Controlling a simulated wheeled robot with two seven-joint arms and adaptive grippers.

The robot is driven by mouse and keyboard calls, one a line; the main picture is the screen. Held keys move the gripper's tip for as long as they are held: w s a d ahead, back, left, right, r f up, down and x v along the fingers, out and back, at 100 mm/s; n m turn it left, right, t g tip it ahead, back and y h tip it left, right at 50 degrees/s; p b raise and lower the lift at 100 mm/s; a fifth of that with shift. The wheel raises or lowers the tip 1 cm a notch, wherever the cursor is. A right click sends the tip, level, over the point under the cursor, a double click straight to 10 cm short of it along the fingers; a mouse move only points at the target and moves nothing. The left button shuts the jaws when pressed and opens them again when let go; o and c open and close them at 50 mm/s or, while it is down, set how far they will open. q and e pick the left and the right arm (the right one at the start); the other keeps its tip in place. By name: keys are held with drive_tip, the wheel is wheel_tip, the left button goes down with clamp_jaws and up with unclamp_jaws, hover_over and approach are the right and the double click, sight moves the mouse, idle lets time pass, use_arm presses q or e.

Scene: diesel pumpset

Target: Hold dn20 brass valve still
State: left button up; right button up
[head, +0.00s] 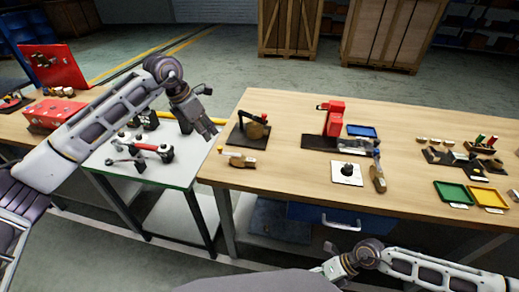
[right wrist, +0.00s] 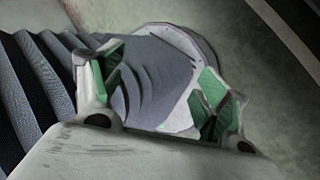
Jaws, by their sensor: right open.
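I cannot single out the dn20 brass valve for certain. A brownish, rounded piece (head: 256,128) with a black part beside it stands on a dark plate (head: 240,141) at the wooden bench's left end. My right gripper (head: 330,262) is low in front of the bench, away from the objects. In the right wrist view my right gripper (right wrist: 160,88) shows green-padded fingers wide apart and empty.
The wooden bench (head: 290,108) carries a red tool (head: 333,117), a white plate (head: 347,180), a blue tray (head: 362,131), and green (head: 452,185) and yellow trays (head: 489,188). Crates stand behind.

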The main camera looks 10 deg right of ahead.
sight(243, 161)
drive_tip(key=w+a+r+t+y, duration=0.1)
drive_tip(key=w+a+r+t, duration=0.1)
drive_tip(key=w+a+r, duration=0.75)
drive_tip(key=w+a+r+t+y, duration=0.2)
drive_tip(key=w+a+r, duration=0.2)
drive_tip(key=w+r, duration=0.55)
drive_tip(key=w+a+r+n+t+y, duration=0.1)
drive_tip(key=w+r+n+t, duration=0.6)
drive_tip(key=r, duration=0.7)
drive_tip(key=shift+w+a+r+t+y, duration=0.35)
drive_tip(key=shift+w+t, duration=1.05)
drive_tip(key=shift+w, duration=0.85)
drive_tip(key=shift+f, duration=0.2)
drive_tip(key=shift+f, duration=2.5)
drive_tip(key=shift+a+f, duration=0.2)
drive_tip(key=shift+f, duration=0.25)
drive_tip(key=shift+f+n, duration=0.1)
drive_tip(key=shift+n, duration=0.2)
